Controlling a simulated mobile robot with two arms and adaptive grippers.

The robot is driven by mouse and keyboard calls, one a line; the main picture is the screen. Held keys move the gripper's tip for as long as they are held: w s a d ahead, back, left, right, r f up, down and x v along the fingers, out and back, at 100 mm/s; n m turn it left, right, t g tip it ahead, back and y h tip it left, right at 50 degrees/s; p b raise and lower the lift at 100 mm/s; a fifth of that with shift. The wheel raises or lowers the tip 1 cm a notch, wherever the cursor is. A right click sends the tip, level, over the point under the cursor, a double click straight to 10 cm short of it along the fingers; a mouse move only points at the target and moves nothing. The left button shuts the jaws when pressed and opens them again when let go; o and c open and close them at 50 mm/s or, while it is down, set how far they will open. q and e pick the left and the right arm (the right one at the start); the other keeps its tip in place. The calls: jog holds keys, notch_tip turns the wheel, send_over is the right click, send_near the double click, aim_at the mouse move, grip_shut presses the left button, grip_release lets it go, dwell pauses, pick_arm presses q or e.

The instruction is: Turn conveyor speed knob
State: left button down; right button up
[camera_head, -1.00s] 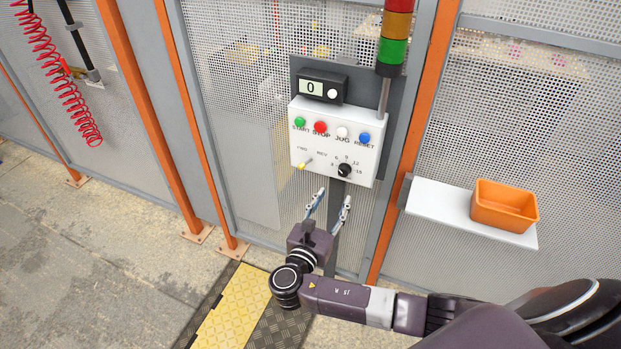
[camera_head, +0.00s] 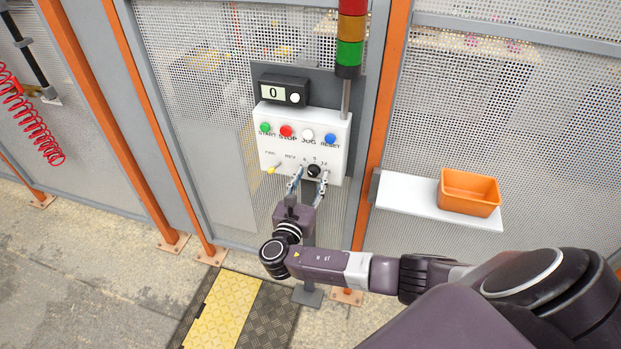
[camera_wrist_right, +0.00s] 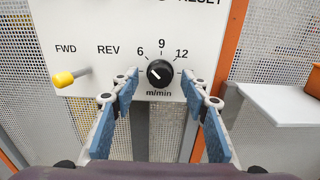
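The black conveyor speed knob (camera_head: 314,171) sits low on the right of the white control box (camera_head: 335,122). In the right wrist view the knob (camera_wrist_right: 160,73) has a white pointer line and marks 6, 9 and 12 around it, with "m/min" below. The line slants from upper left to lower right. My right gripper (camera_head: 310,178) is open, its fingertips just in front of and below the knob. In the right wrist view its blue-padded fingers (camera_wrist_right: 160,90) stand apart on either side of the knob, with gaps visible. My left gripper is not in view.
A yellow-tipped FWD/REV lever (camera_wrist_right: 63,79) is left of the knob. Green, red, white and blue buttons line the box under a display (camera_head: 284,90) reading 0. A stack light (camera_head: 350,40) rises behind. An orange bin (camera_head: 469,192) stands on a white shelf (camera_head: 420,202) at right.

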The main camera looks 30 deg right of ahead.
grip_shut()
jog(key=m+b, duration=0.2)
jog(key=m, duration=0.1)
jog(key=shift+f+m, duration=0.15)
jog(key=shift+m, duration=0.25)
jog(key=m+b, duration=0.1)
jog(key=m, duration=0.1)
jog(key=shift+a+m+b, duration=0.1)
jog(key=shift+m+b, duration=0.2)
jog(key=shift+b, duration=0.1)
jog(key=m+b, duration=0.3)
jog(key=shift+m, duration=0.4)
jog(key=m+b, duration=0.4)
jog(key=shift+r+m+b, duration=0.2)
jog(key=shift+m+b, duration=1.6)
jog(key=shift+b, duration=0.1)
jog(key=shift+r, duration=0.1)
